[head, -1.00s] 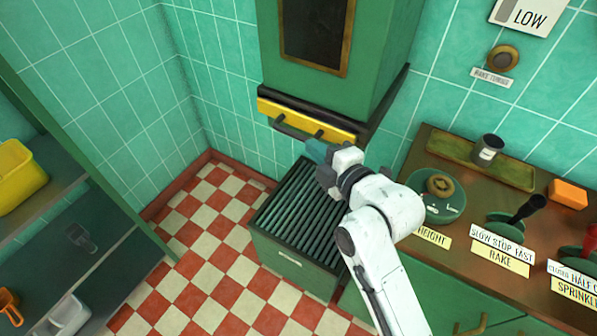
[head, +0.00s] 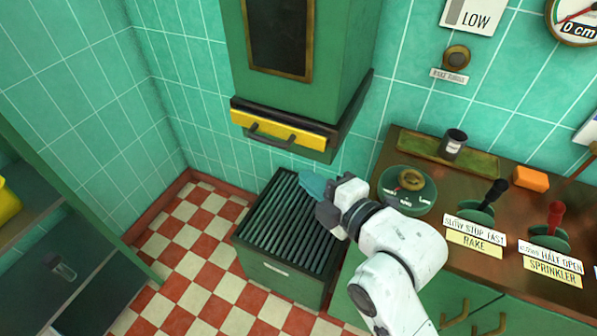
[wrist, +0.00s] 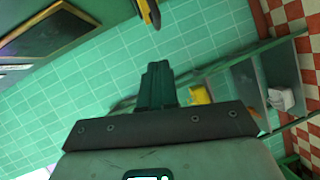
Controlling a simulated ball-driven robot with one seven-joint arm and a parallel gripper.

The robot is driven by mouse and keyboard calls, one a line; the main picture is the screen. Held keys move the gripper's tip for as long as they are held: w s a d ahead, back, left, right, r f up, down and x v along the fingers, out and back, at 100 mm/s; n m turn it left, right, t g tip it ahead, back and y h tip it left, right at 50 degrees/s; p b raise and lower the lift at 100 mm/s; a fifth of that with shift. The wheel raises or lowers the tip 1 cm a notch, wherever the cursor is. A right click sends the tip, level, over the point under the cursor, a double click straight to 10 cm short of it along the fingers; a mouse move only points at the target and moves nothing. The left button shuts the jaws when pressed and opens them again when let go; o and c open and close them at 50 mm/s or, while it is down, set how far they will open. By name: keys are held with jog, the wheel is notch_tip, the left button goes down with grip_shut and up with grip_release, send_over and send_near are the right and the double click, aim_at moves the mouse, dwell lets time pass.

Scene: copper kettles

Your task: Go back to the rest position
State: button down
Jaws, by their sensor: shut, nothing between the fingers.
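My gripper (head: 312,187) is in the head view, just above the right side of the slatted green bin (head: 290,225) and below the wall-mounted green cabinet. Its teal fingers point left, and it holds nothing. In the wrist view the fingers (wrist: 157,85) are together in front of the tiled wall. The yellow drawer front (head: 278,130) with its dark handle is above and left of my gripper, apart from it.
The counter (head: 400,160) to the right carries a green dial (head: 408,190), a black-knobbed rake lever (head: 490,197), a red-knobbed sprinkler lever (head: 554,222), an orange block (head: 531,178) and a dark cup (head: 453,144). Shelves stand at the left. Checkered floor lies free between.

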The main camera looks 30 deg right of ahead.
jog(key=s+d+f+m+g, duration=0.2)
jog(key=s+f+m+g, duration=0.5)
jog(key=s+f, duration=0.4)
jog(key=s+d+f+m+g+h, duration=0.1)
jog(key=s+f+m+g, duration=0.6)
jog(key=s+f+m, duration=0.3)
jog(key=shift+s+d+f+g+h, duration=0.35)
jog(key=shift+s+f, duration=0.3)
jog(key=shift+f, duration=0.3)
